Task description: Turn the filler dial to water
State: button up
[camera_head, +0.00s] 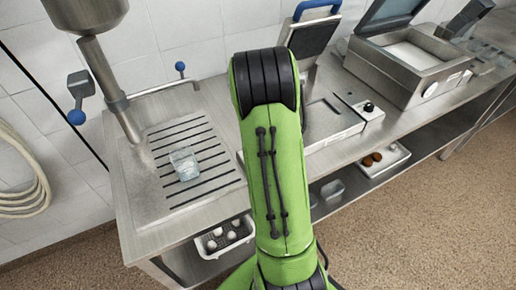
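A steel filler (113,92) with a round hopper and a slanting pipe stands at the back left, its top cut off by the frame. A lever with a blue ball end (77,116) is on its left. A thin bar on its right carries another blue-ended lever (180,67). I cannot tell which part is the dial, and no marking for water is readable. A clear glass container (184,165) stands on the slotted drain (212,189) right of the pipe. My green arm rises through the middle; my gripper is not visible.
The steel counter (148,237) runs from left to far right. A grill with a raised lid (325,122) and a steel machine with an open lid (408,66) stand right of my arm. White trays (224,238) are on the lower shelf. A coiled hose (22,172) hangs at left.

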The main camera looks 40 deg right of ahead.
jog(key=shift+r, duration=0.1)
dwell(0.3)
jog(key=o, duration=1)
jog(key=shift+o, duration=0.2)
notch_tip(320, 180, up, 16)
jog(key=p, duration=0.3)
